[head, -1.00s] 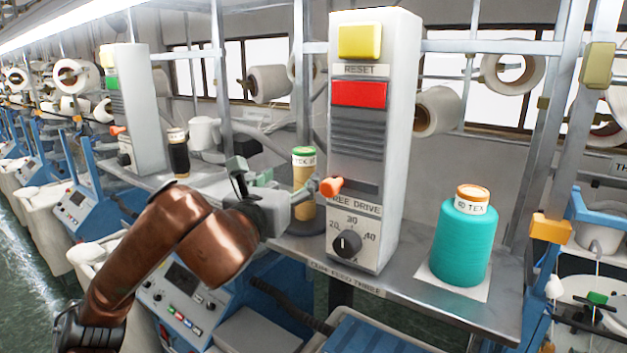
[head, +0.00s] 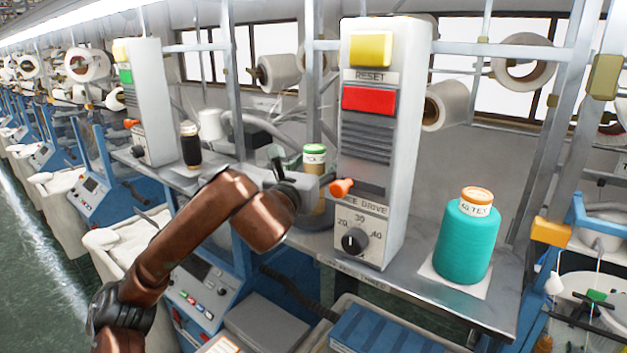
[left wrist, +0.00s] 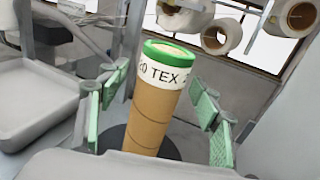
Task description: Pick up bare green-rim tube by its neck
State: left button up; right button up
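The bare green-rim tube (head: 314,155) stands upright on the shelf just left of the control post in the head view. It has a green top rim, a white label and a tan cardboard body. My left gripper (head: 306,184) is at it and hides much of its body in the head view. In the left wrist view the tube (left wrist: 157,110) stands between the two green-padded fingers, below the label. The fingers are spread, with gaps visible on both sides, the smaller on the left. My right gripper is not in view.
The white control post (head: 382,145) with an orange knob (head: 341,187) stands close right of the tube. A teal cone (head: 466,242) is on the shelf (head: 400,275) farther right. A black spool (head: 190,146) stands to the left.

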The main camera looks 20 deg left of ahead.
pick_arm(q)
jog(key=shift+a, duration=0.1)
jog(key=c, duration=0.9)
jog(key=shift+r, duration=0.15)
